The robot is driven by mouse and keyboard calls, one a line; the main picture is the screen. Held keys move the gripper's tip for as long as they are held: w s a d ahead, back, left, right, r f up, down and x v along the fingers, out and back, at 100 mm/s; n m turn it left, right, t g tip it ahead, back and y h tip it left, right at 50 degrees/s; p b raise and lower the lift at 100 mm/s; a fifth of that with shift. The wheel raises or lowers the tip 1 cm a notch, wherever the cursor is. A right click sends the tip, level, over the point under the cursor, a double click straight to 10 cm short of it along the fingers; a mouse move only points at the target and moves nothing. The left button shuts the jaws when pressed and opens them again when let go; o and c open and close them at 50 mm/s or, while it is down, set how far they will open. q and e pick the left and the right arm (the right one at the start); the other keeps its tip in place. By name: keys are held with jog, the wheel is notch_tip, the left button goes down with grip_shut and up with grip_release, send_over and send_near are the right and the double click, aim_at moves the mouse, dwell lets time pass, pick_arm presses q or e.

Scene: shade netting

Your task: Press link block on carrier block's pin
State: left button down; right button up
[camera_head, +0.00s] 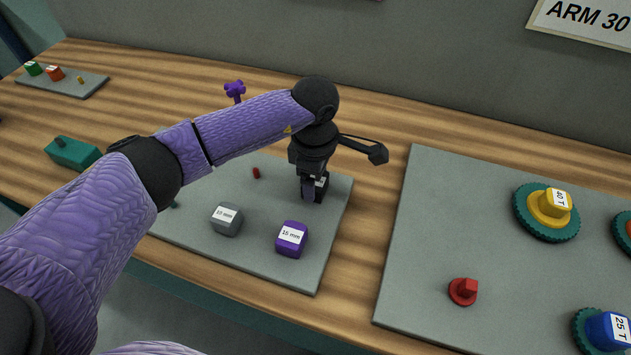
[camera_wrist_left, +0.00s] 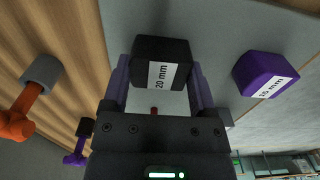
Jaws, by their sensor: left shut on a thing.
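My left gripper (camera_head: 309,189) is shut on a black block labelled 20 mm (camera_head: 322,186), at the back right corner of a grey board (camera_head: 270,265). In the left wrist view the black block (camera_wrist_left: 161,50) sits between the two purple fingers (camera_wrist_left: 159,88). I cannot tell whether it touches the board. A grey block (camera_head: 227,219) and a purple block labelled 15 mm (camera_head: 292,239) stand on the board's front part. A small red pin (camera_head: 256,173) stands behind them. No block is marked link or carrier. My right gripper is not in view.
A larger grey board (camera_head: 420,280) at right holds a yellow-topped gear (camera_head: 546,211), a red piece (camera_head: 464,291) and a blue-topped gear (camera_head: 605,332). A teal block (camera_head: 73,152) lies left. A purple piece (camera_head: 235,91) stands behind my arm. Bare wood separates the boards.

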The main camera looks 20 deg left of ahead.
pick_arm(q)
jog(key=shift+s, duration=0.15)
jog(key=shift+r+p, duration=0.45)
jog(key=shift+r, duration=0.1)
jog(key=shift+r, duration=0.1)
jog(key=shift+r+p, duration=0.45)
jog(key=shift+r, duration=0.1)
jog(key=shift+s+r+p, duration=0.3)
jog(key=shift+r+p, duration=0.15)
jog(key=shift+r, duration=0.3)
jog(key=shift+w+r+p, duration=0.15)
jog(key=shift+r+p, duration=0.35)
jog(key=shift+r, duration=0.3)
